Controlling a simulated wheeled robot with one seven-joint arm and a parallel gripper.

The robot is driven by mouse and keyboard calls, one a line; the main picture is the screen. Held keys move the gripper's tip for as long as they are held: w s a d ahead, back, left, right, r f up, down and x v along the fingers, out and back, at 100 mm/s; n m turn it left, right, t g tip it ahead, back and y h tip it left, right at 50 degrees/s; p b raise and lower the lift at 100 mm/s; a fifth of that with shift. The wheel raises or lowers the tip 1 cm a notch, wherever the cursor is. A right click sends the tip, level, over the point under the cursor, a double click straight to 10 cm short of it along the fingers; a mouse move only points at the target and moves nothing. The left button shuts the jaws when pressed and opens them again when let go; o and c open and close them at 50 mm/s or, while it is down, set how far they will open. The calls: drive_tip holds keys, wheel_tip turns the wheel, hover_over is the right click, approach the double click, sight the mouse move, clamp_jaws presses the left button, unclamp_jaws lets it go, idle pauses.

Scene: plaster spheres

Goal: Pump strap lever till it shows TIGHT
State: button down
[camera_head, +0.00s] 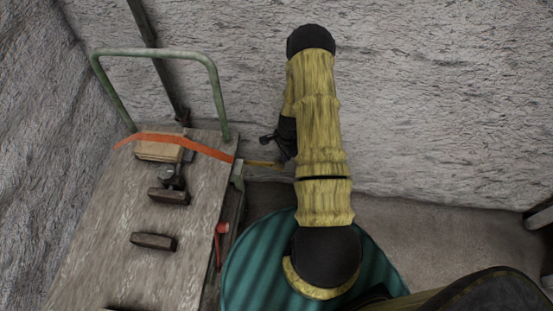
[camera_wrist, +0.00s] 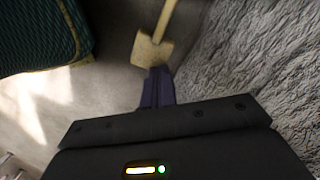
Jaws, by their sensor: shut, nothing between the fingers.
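An orange strap (camera_head: 205,148) runs over a wooden block on the cart and down to its right edge. There a pale yellow lever (camera_head: 262,163) sticks out to the right, nearly level. In the wrist view the lever (camera_wrist: 158,38) has a wide end close to my gripper (camera_wrist: 157,72). My gripper's fingers are shut with nothing between them, at the lever's wide end; I cannot tell whether they touch it. My gripper (camera_head: 284,160) is partly hidden by my arm in the head view. No TIGHT marking is readable.
The cart (camera_head: 95,230) has a green handle (camera_head: 155,52) and carries dark blocks (camera_head: 153,241). A red-handled item (camera_head: 220,240) hangs at its right side. A green ribbed drum (camera_head: 255,270) stands below my arm. A rough wall (camera_head: 430,110) is close behind.

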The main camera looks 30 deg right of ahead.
drive_tip(key=shift+s+d+r, duration=0.1)
drive_tip(key=shift+s+d, duration=0.1)
drive_tip(key=shift+d, duration=0.35)
wheel_tip(320, 180, up, 17)
drive_tip(key=d, duration=0.2)
drive_tip(key=shift+r+p, duration=0.15)
drive_tip(key=shift+p, duration=0.2)
idle(0.5)
